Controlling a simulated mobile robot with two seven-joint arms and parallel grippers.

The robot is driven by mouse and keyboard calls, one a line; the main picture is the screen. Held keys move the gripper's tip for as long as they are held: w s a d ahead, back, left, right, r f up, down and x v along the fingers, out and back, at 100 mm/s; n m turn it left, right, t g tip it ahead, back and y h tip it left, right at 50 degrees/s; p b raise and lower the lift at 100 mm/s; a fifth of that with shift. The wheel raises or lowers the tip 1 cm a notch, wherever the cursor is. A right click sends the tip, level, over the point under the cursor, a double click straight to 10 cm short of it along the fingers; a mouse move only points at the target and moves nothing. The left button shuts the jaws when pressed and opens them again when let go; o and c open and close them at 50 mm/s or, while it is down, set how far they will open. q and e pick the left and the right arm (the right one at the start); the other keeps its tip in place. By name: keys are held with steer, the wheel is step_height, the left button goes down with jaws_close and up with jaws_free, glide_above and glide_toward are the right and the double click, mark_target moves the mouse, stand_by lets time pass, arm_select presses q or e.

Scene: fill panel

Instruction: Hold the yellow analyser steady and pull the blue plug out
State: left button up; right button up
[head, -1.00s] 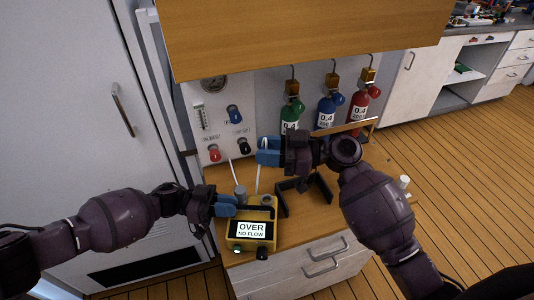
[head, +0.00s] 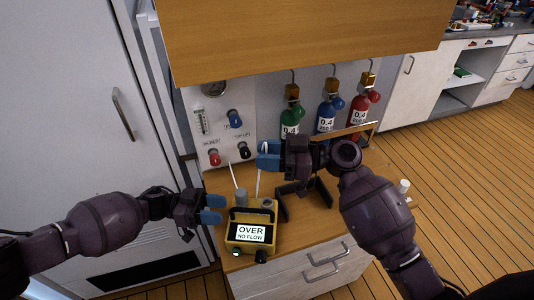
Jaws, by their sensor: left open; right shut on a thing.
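The yellow analyser (head: 238,218) stands on the wooden counter top, its screen reading OVER, NO FLOW. A grey cylinder (head: 240,196) rises at its back. My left gripper (head: 218,209) is open and empty, just left of the analyser's upper part and apart from it. My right gripper (head: 262,155) is shut above and behind the analyser, at the upper end of a white tube (head: 259,184) that hangs down toward the analyser's back. The blue plug cannot be told apart from the blue fingers, which hide what they grip.
A wall panel (head: 204,101) with a gauge and blue, red and black knobs stands behind. A black stand (head: 318,190) is right of the analyser. A wooden cabinet (head: 300,40) overhangs the back.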

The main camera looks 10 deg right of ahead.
arm_select(q)
steer(key=v, duration=0.9)
